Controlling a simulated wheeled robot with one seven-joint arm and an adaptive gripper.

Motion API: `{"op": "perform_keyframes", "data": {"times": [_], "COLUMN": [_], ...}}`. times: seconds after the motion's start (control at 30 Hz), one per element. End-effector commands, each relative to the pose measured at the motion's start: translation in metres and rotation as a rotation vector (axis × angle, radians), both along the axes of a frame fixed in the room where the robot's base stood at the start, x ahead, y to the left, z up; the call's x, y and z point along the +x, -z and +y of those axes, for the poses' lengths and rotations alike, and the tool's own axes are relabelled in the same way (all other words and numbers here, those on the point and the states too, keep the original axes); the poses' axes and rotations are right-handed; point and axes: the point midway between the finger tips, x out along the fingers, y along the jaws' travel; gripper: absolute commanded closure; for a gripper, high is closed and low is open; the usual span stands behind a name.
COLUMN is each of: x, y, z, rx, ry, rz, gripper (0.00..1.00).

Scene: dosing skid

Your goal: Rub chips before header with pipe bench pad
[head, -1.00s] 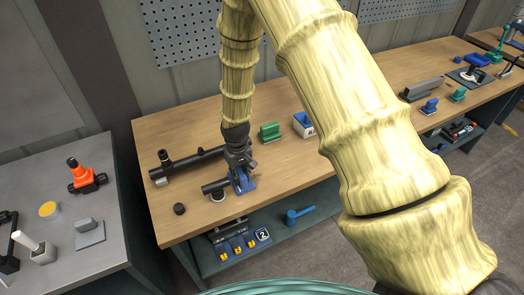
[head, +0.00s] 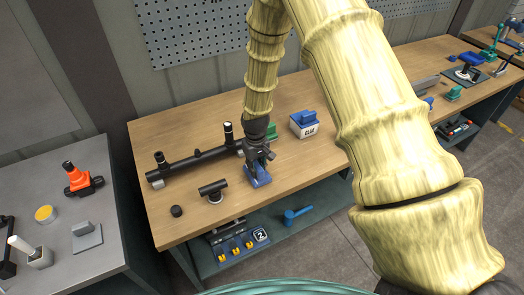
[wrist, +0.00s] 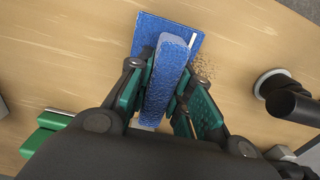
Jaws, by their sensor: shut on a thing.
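My gripper (head: 258,152) is shut on the upright handle of the blue pad (head: 258,178). In the wrist view both green-lined fingers (wrist: 165,95) press the handle, and the blue pad's flat base (wrist: 190,32) shows past them. The base appears to rest on or just above the bench top; I cannot tell which. A small patch of brown chips (wrist: 203,68) lies on the wood just right of the pad in the wrist view. I cannot make the chips out in the head view. The long black header pipe (head: 195,160) lies left of and behind my gripper.
A short black tee (head: 213,189) stands left of the pad; it also shows in the wrist view (wrist: 285,98). A black cap (head: 176,211) sits near the front. The bench (head: 215,228) has a nearby front edge.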

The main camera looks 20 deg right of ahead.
Motion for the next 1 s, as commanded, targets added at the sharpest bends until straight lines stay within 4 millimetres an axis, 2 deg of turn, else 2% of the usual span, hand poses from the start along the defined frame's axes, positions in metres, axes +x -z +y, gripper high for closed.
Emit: {"op": "perform_keyframes", "data": {"times": [0.13, 0.2, 0.27, 0.3, 1.0], "x": [0.001, 0.002, 0.002, 0.003, 0.002], "y": [0.007, 0.004, -0.002, -0.016, -0.074], "z": [-0.011, -0.016, -0.014, -0.014, -0.013], "rx": [0.0, 0.0, 0.0, 0.0, 0.0], "ry": [-0.002, -0.004, -0.006, -0.006, -0.007], "rz": [0.001, -0.001, 0.0, -0.003, 0.0], "gripper": [1.0, 1.0, 1.0, 1.0, 1.0]}}
